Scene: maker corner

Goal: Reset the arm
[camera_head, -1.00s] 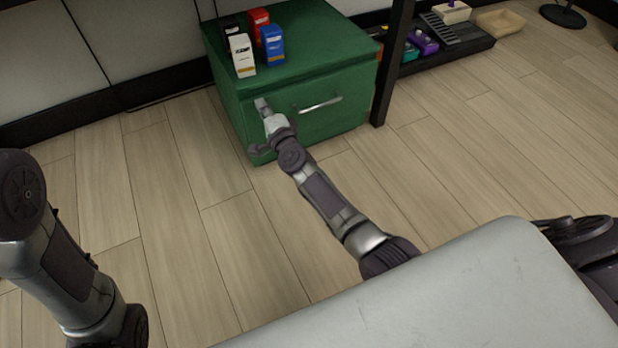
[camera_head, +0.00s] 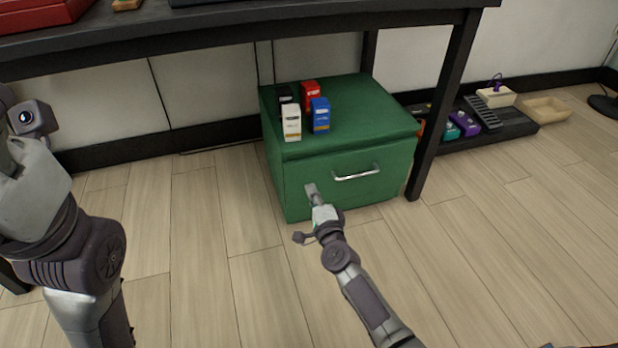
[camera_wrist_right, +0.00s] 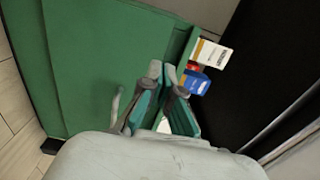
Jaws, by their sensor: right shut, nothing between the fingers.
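My right gripper (camera_head: 311,190) is shut and empty. In the head view it is in front of the left part of the green cabinet's (camera_head: 345,193) drawer front, left of the silver handle (camera_head: 356,174). I cannot tell whether the fingertips touch the front. In the right wrist view the shut fingers (camera_wrist_right: 162,68) point across the green cabinet (camera_wrist_right: 105,60). My left arm (camera_head: 70,240) stands at the left of the head view; its gripper's fingers do not show.
On the cabinet stand a white box (camera_head: 291,123), a blue box (camera_head: 320,114), a red box (camera_head: 310,92) and a black box (camera_head: 286,97). A dark table (camera_head: 230,33) stands above, its leg (camera_head: 440,120) right of the cabinet. The wooden floor (camera_head: 500,240) is clear.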

